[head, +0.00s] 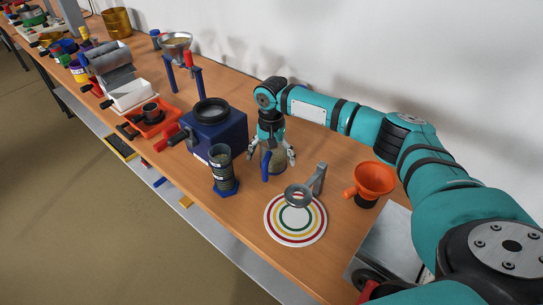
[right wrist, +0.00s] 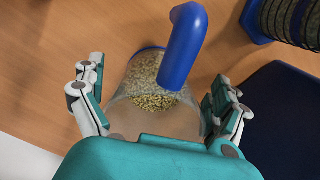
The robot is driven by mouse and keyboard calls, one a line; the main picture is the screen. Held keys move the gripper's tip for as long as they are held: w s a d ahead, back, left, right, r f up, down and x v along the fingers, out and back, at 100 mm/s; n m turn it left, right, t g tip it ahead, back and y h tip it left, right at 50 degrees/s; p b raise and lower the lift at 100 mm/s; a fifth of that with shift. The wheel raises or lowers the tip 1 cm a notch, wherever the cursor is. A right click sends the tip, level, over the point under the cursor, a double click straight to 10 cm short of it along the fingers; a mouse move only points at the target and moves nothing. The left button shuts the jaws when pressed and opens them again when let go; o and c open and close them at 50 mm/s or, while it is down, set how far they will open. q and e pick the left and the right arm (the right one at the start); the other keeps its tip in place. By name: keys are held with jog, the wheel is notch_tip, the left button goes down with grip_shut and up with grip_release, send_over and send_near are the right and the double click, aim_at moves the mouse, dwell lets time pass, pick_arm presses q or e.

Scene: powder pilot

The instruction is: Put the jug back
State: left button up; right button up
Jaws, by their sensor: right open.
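The jug (head: 278,162) is clear, with a blue handle, and stands upright on the wooden bench beside the blue box. In the right wrist view the jug (right wrist: 150,75) holds yellowish and grey granules, and its blue handle faces away from my palm. My right gripper (head: 272,154) is over the jug with its fingers spread. In the wrist view the right gripper (right wrist: 155,98) has one finger on each side of the jug, with gaps visible. My left gripper is not in view.
A round mat with coloured rings (head: 295,236) lies in front, with a metal ring holder (head: 298,195) over it. A stacked sieve column (head: 222,170) and a blue box (head: 226,130) stand left of the jug. An orange funnel (head: 374,178) is at right.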

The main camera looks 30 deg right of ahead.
notch_tip(320, 180, up, 12)
jog(key=shift+r, duration=0.15)
dwell(0.3)
jog(key=shift+w, duration=0.1)
